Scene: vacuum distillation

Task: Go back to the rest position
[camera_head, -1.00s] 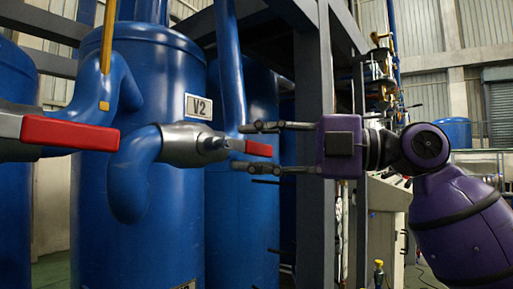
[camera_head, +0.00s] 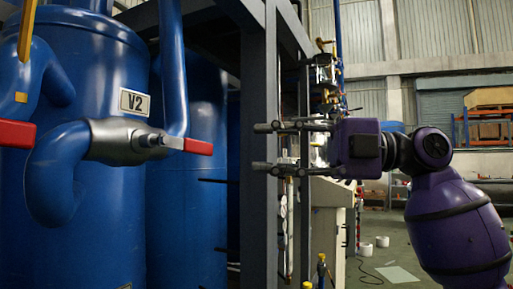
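My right gripper (camera_head: 262,147) comes in from the right on a purple arm. Its two dark fingers are spread apart with nothing between them, in front of a dark grey frame post. It is to the right of the red valve handle (camera_head: 198,146) and apart from it. That handle sits on a grey valve (camera_head: 115,142) fixed to blue pipes. A second red handle (camera_head: 17,134) is cut off at the left edge. My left gripper is not in view.
A large blue tank labelled V2 (camera_head: 110,225) fills the left. A dark steel frame post (camera_head: 257,215) stands behind the fingers. A cream console (camera_head: 328,220) is behind the frame. Open floor (camera_head: 385,250) shows at the right, with a cable and white cylinders.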

